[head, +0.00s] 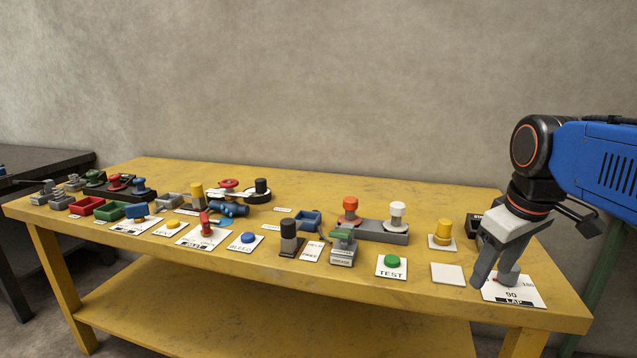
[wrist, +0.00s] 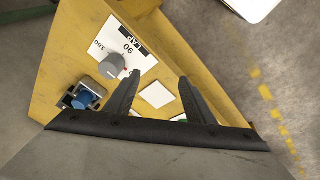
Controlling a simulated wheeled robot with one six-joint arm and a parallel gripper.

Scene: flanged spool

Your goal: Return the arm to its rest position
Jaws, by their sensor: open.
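My gripper (head: 492,279) is at the right end of the yellow workbench, pointing down over the bench top. In the wrist view my gripper (wrist: 159,80) has its two dark fingers spread apart, with nothing held between them. A grey dial knob (wrist: 112,66) on a white card marked 90 and LAP (wrist: 133,44) lies to the left of the fingers, apart from them. A plain white square (wrist: 157,95) shows beyond the gap between the fingers. In the head view the gripper partly hides the LAP card (head: 526,293).
The yellow bench (head: 330,280) carries several devices: a green TEST button (head: 391,261), a yellow round piece (head: 443,230), a grey block (head: 380,232) with orange and white pegs, and trays at the left. A plain wall stands behind. The air above the bench is clear.

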